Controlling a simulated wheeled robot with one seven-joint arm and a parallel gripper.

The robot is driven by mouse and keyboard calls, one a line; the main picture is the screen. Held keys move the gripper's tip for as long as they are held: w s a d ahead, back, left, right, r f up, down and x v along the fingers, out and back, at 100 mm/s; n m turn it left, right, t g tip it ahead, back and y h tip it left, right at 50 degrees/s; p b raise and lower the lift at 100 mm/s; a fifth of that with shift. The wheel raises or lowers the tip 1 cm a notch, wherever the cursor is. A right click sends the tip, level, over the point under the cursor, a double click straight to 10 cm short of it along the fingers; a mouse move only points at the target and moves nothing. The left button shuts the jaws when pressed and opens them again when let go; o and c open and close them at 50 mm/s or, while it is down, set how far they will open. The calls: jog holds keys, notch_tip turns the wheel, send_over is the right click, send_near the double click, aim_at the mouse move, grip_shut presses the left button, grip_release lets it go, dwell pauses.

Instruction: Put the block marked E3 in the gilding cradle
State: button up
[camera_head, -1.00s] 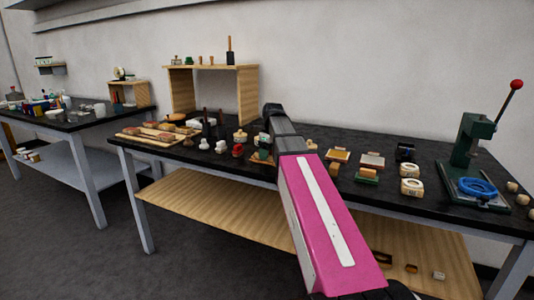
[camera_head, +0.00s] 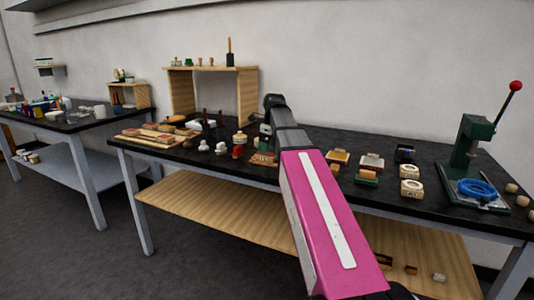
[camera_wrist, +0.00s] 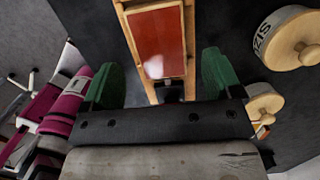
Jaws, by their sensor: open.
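My gripper (camera_wrist: 163,72) is open, with its two green fingers apart and nothing held between them. Beyond the fingers in the wrist view lies a red-topped piece in a wooden frame (camera_wrist: 158,40), with a small dark part at its near end. It also shows on the bench in the head view (camera_head: 263,159), below the end of my arm. I cannot make out which piece is the block marked E3, as the markings are too small to read. I cannot tell for certain which object is the gilding cradle.
Pale round-topped containers (camera_head: 410,188) and small trays (camera_head: 338,157) stand to the right on the black bench (camera_head: 330,185). A green lever press (camera_head: 468,145) with a blue ring is farther right. In the wrist view, a lidded pot (camera_wrist: 284,38) is close by the right finger.

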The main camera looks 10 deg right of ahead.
aim_at(272, 155)
notch_tip(272, 155, up, 8)
jog(key=d, duration=0.1)
jog(key=shift+s+f, duration=0.15)
jog(key=shift+s, duration=0.15)
jog(key=shift+d, duration=0.85)
